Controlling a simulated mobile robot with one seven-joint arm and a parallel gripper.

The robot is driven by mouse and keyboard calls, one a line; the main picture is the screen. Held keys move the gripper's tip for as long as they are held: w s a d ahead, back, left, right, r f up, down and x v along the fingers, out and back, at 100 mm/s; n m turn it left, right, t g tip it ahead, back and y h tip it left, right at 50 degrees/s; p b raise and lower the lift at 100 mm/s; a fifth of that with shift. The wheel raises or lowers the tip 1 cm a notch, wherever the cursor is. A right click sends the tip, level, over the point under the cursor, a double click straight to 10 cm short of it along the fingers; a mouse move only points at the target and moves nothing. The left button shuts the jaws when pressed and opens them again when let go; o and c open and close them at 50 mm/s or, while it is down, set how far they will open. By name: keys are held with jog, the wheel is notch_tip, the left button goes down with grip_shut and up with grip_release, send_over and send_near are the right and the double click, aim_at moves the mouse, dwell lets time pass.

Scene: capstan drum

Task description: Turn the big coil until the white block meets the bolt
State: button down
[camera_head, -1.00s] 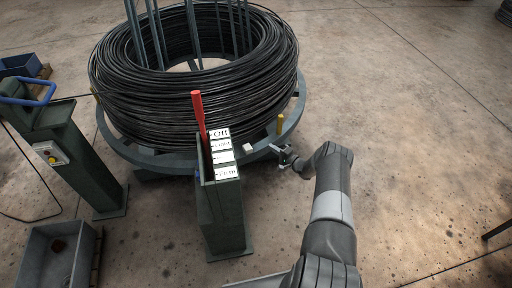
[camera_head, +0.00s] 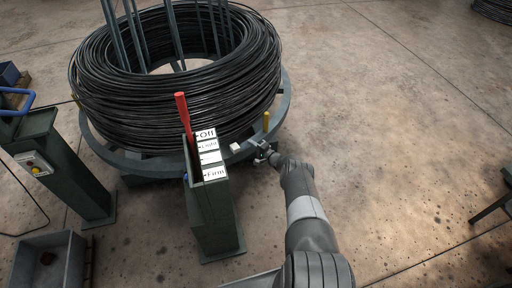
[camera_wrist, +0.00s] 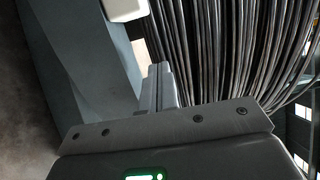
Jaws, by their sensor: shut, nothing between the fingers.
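The big coil (camera_head: 88,101) of black wire lies on a round grey turntable with a ring-shaped rim (camera_head: 108,154). The white block (camera_head: 234,147) sits on the rim's near side, right of the lever post; it also shows at the top of the wrist view (camera_wrist: 124,9). A yellow peg (camera_head: 266,121) stands on the rim further right; I cannot tell whether it or another part is the bolt. My gripper (camera_head: 261,150) is shut and empty at the rim's outer edge, right of the block and apart from it. In the wrist view its closed fingers (camera_wrist: 158,88) point toward the rim and coil.
A green post (camera_head: 213,217) with a red lever (camera_head: 183,112) and labels from Off to Firm stands close left of my arm. Another green post (camera_head: 62,170) with a blue handle and a grey bin (camera_head: 65,255) are further left. Floor to the right is mostly clear.

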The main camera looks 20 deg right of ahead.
aim_at(244, 149)
jog(key=shift+w+a+r, duration=0.1)
jog(key=shift+w+a, duration=0.45)
jog(key=shift+a, duration=0.1)
jog(key=shift+s+a, duration=0.3)
jog(key=shift+a, duration=0.55)
jog(key=shift+s+a, duration=0.25)
jog(key=shift+a, duration=0.6)
